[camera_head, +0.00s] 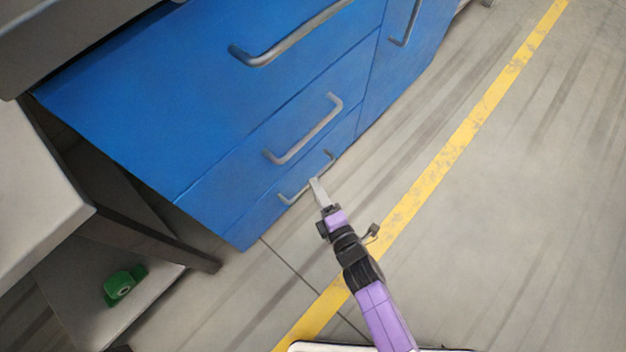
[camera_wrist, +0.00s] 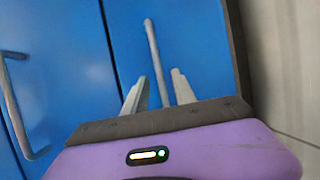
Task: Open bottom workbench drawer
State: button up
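The blue workbench's bottom drawer (camera_head: 250,229) appears shut, its front level with the panel above. Its grey bar handle (camera_head: 291,198) is partly hidden behind my gripper (camera_head: 316,184) in the head view. In the wrist view, the bottom drawer handle (camera_wrist: 152,48) runs between the two fingers of my gripper (camera_wrist: 159,84). The fingers are apart, one on each side of the bar, with gaps visible. I cannot tell how deep the bar sits between them.
The middle drawer handle (camera_head: 304,131) and a larger upper handle (camera_head: 290,35) are above. A grey table (camera_head: 40,200) with a lower shelf holding a green object (camera_head: 124,286) stands left. The floor right of the yellow line (camera_head: 440,165) is clear.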

jog(key=shift+b+x, duration=0.5)
jog(key=shift+x, duration=1.3)
jog(key=shift+s, duration=0.1)
grip_shut()
